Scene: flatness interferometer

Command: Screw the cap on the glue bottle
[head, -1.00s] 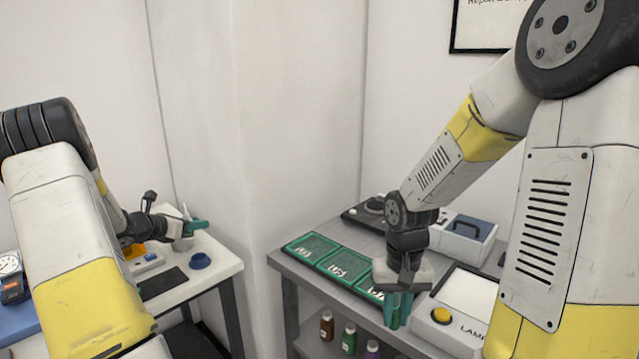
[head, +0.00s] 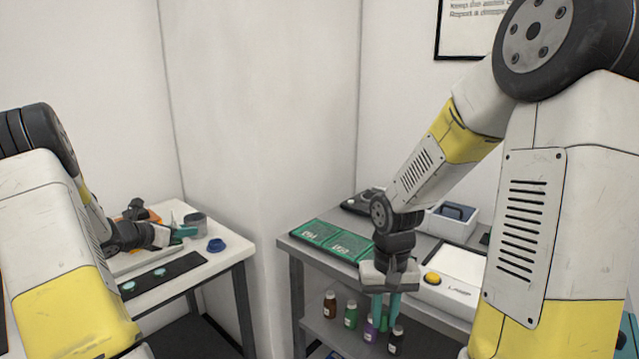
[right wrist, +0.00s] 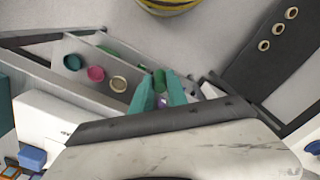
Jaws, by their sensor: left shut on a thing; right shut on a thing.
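My left gripper (head: 184,232) is over the left table in the head view. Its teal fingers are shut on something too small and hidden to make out. My right gripper (head: 386,306) points down beside the front edge of the right bench. In the right wrist view a small green cylinder (right wrist: 160,80) shows between its teal fingertips, and the gripper is shut on it. I cannot tell whether it is the cap. I cannot clearly identify the glue bottle; a grey round container (head: 196,221) stands just behind the left gripper.
A blue round piece (head: 216,245) and a dark strip (head: 165,275) with teal discs lie on the left table.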

